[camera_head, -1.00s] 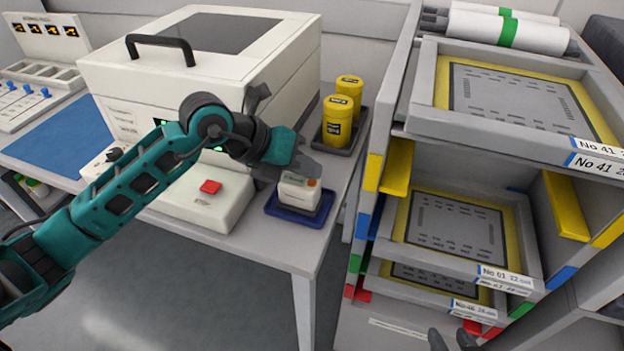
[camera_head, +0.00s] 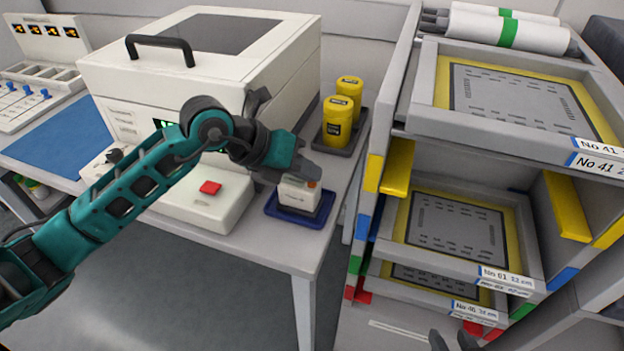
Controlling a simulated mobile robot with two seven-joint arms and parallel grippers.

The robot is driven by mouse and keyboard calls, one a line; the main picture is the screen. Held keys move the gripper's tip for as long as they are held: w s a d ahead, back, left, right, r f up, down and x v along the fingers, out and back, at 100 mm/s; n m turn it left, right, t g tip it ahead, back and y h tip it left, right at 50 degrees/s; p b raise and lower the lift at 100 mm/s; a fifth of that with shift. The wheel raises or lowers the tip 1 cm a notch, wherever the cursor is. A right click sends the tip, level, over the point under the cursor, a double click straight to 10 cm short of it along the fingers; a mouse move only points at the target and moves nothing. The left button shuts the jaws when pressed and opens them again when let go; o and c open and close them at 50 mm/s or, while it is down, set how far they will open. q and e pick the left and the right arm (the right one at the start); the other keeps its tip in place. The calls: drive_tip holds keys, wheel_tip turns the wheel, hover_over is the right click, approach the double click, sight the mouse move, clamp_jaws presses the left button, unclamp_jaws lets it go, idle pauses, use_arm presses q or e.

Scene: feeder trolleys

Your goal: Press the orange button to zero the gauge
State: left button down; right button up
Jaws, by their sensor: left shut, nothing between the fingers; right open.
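The gauge (camera_head: 297,194) is a small white box standing in a dark blue tray (camera_head: 302,220) at the front right corner of the bench. Its orange button (camera_head: 312,184) shows at the right of its top. My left gripper (camera_head: 312,171) is shut and empty, with its tip just above the gauge's top, close to the button. I cannot tell whether it touches. The gripper hides most of the gauge's top and display. My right gripper (camera_head: 453,341) is open at the bottom edge, with only its fingertips showing.
A white machine with a black handle (camera_head: 160,40) stands behind my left arm. A red button (camera_head: 210,187) sits on a white box left of the gauge. Two yellow jars (camera_head: 337,122) stand behind it. A trolley of framed stencils (camera_head: 450,205) fills the right.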

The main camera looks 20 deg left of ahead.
sight(306, 186)
use_arm(q)
drive_tip(key=shift+r+p, duration=0.5)
drive_tip(key=shift+r, duration=0.2)
wheel_tip(306, 186, up, 5)
drive_tip(key=p, duration=0.4)
idle(0.7)
